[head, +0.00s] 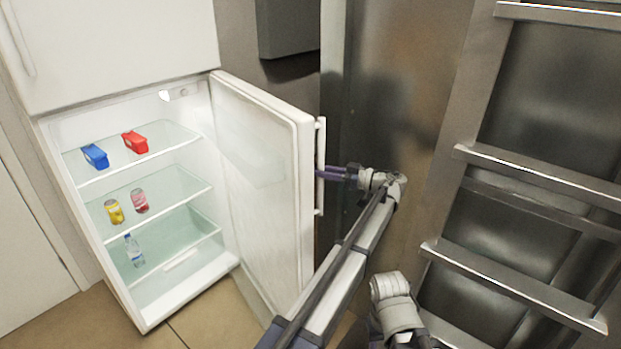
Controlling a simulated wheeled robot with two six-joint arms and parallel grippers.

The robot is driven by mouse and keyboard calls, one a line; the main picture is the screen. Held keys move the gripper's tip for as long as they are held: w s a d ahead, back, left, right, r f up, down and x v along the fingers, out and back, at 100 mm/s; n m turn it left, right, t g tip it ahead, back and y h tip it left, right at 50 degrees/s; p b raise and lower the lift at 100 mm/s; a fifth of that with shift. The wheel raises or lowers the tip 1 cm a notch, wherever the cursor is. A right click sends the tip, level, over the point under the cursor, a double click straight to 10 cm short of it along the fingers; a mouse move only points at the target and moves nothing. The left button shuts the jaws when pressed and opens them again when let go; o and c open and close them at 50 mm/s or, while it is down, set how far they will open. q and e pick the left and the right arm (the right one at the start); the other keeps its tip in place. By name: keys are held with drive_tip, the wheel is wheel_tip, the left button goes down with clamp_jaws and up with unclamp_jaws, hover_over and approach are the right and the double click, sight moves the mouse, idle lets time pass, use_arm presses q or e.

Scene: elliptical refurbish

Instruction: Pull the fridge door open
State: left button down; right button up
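The white fridge door (268,180) stands wide open, swung out to the right from its hinge on the fridge's right side. Its upright white handle (320,140) is on the outer edge of the door. My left gripper (322,173) reaches the handle from the right, its purple fingers level and close together at the handle's middle. It appears shut on the handle, though the fingertips are partly hidden there. The fridge interior (150,170) is in full view. Part of my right arm shows at the bottom, but its gripper is not visible.
A metal rack (540,165) stands at right. A metal panel (400,90) is behind my gripper.

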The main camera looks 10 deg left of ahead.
sight(324, 140)
use_arm(q)
drive_tip(key=shift+w+d, duration=0.3)
drive_tip(key=shift+w, duration=0.4)
drive_tip(key=c, duration=0.9)
unclamp_jaws()
drive_tip(key=shift+a, duration=0.1)
drive_tip(key=shift+o, duration=1.1)
wheel_tip(324, 140, up, 10)
drive_tip(key=p, duration=1)
drive_tip(key=shift+f, duration=0.1)
